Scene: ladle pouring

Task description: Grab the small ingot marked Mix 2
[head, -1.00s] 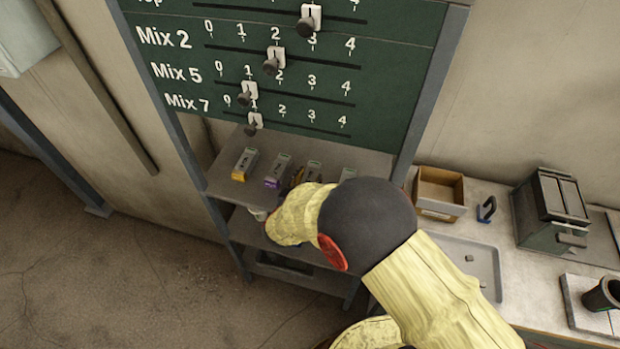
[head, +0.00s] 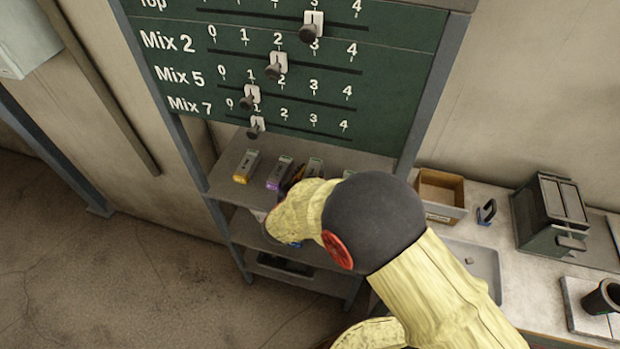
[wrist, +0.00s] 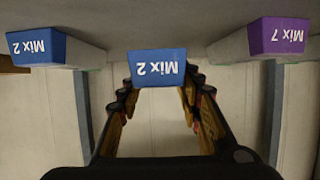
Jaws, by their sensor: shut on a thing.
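A small ingot with a blue end marked Mix 2 (wrist: 157,68) is in the middle of the wrist view, its label upside down. My gripper (wrist: 158,88) is shut on it, with one dark, ribbed finger on each side. A second blue-ended Mix 2 ingot (wrist: 37,47) is at the left of the wrist view. A purple-ended Mix 7 ingot (wrist: 278,36) is at the right. In the head view my arm hides the gripper and the held ingot.
In the head view a shelf rack (head: 228,191) stands under a green slider board (head: 285,60). A yellow-ended ingot (head: 246,166) and a purple-ended one (head: 279,173) lie on its upper shelf. A bench with a cardboard box (head: 440,194) and a tray (head: 484,262) is at right.

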